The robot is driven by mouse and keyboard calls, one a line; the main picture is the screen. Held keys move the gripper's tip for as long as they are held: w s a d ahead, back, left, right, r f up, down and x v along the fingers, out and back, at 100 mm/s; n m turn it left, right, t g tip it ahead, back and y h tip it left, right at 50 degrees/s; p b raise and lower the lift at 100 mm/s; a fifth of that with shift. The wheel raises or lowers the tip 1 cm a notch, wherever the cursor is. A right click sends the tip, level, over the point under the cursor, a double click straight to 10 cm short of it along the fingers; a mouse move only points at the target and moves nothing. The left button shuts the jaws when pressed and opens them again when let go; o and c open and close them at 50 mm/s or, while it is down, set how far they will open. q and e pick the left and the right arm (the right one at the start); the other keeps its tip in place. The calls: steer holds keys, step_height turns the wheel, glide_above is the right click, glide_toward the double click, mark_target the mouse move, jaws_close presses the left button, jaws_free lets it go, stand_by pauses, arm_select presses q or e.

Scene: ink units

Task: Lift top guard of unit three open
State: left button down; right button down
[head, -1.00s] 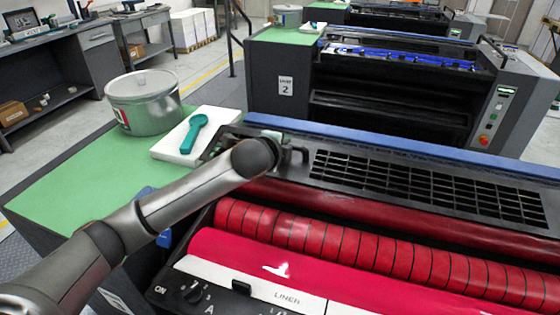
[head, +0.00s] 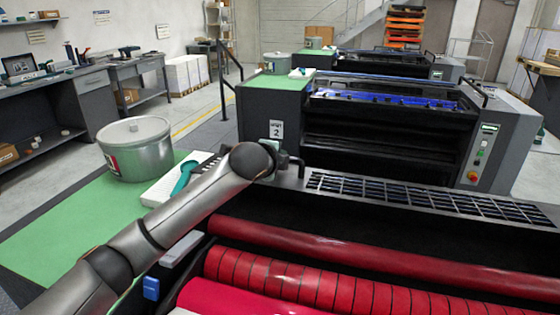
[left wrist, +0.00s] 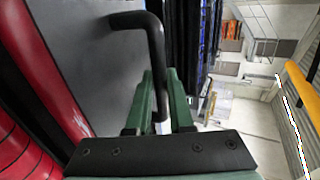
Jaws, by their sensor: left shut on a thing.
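The top guard (head: 308,182) of the near unit is a dark panel with a slotted grille. It stands raised at a tilt, with a dark gap between it and the red rollers (head: 330,246). Its black bent handle (head: 298,166) is at the guard's left end. My left gripper (head: 277,153) is at this handle. In the left wrist view its green jaws (left wrist: 162,98) are shut around the straight part of the handle (left wrist: 155,45), beside the grey guard panel (left wrist: 98,65). The near unit's number is not visible. My right gripper is in neither view.
A metal ink tin (head: 139,152) and a teal scoop (head: 183,178) on a white pad (head: 160,193) are on the green side top (head: 60,235), close to my left arm. Unit 2 (head: 255,128) stands behind. A dark workbench (head: 95,92) is at the left.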

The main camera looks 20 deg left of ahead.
arm_select(q)
steer(key=c, duration=1.1)
jaws_free()
steer(key=shift+s, duration=0.15)
steer(key=b+v, duration=0.1)
steer(key=v, duration=1.1)
steer(key=shift+s+r, duration=0.1)
steer(key=shift+r, duration=0.05)
